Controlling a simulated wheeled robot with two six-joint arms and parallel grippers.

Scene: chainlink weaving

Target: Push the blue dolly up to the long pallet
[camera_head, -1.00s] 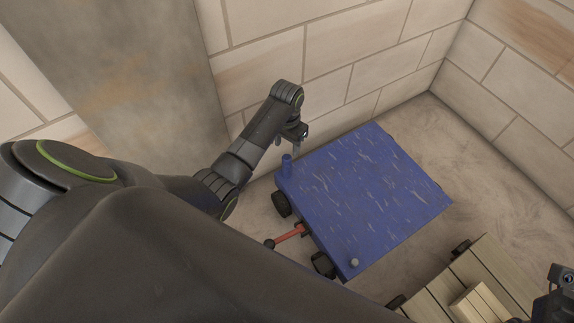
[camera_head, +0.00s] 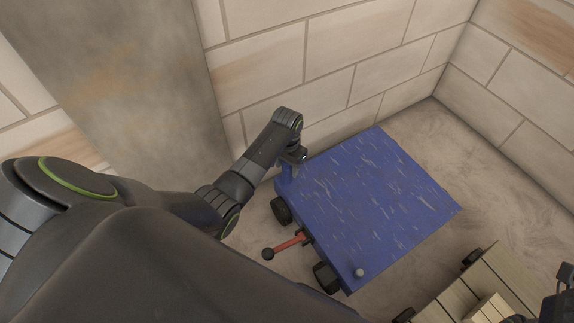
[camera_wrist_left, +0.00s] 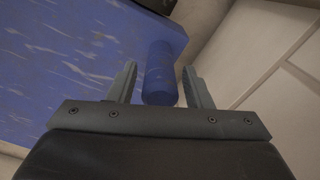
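The blue dolly (camera_head: 370,200) has a scuffed flat deck on black wheels and stands on the floor close to the wall. A blue post (camera_head: 287,171) rises at its far-left corner, mostly covered by my left gripper (camera_head: 297,160) in the head view. In the left wrist view the blue post (camera_wrist_left: 159,75) stands between the two spread fingers, with a small gap beside it. A slatted wooden deck (camera_head: 455,296) on black wheels shows at the lower right; I cannot tell whether it is the long pallet. A dark part of my right gripper (camera_head: 564,290) shows at the right edge; its fingers are unclear.
A red lever (camera_head: 288,244) with a black knob sticks out from the dolly's left side. A small grey knob (camera_head: 360,272) sits at its near corner. A block wall (camera_head: 330,70) and grey pillar (camera_head: 120,80) stand behind. Bare floor (camera_head: 470,150) lies to the dolly's right.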

